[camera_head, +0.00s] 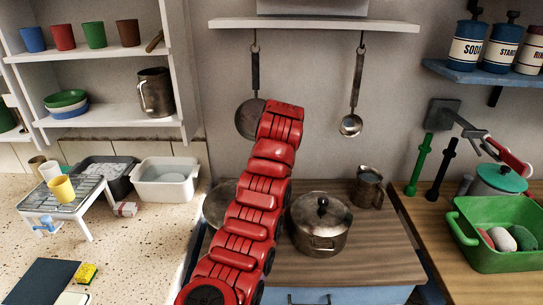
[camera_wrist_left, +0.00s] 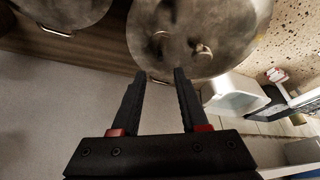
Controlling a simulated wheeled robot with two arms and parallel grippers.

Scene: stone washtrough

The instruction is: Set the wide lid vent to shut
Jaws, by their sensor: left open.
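In the left wrist view a wide round metal lid (camera_wrist_left: 222,28) fills the top middle, with a dark raised part (camera_wrist_left: 168,10) and two small fittings (camera_wrist_left: 160,37) (camera_wrist_left: 203,51) on it. I cannot tell which fitting is the vent or how it is set. My left gripper (camera_wrist_left: 160,74) is open and empty; its fingertips appear near the lid's edge, and contact is unclear. In the head view my red arm hides most of a wide round metal vessel (camera_head: 213,204) on the left of the wooden surface. My left gripper is hidden there. My right gripper is not in view.
A lidded pot (camera_head: 321,245) stands right of my arm, with a metal jug (camera_head: 368,187) behind it. A hanging pan (camera_head: 249,119) and ladle (camera_head: 351,125) are on the wall behind. A white basin (camera_head: 165,184) stands left. A green tub (camera_head: 490,250) stands right.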

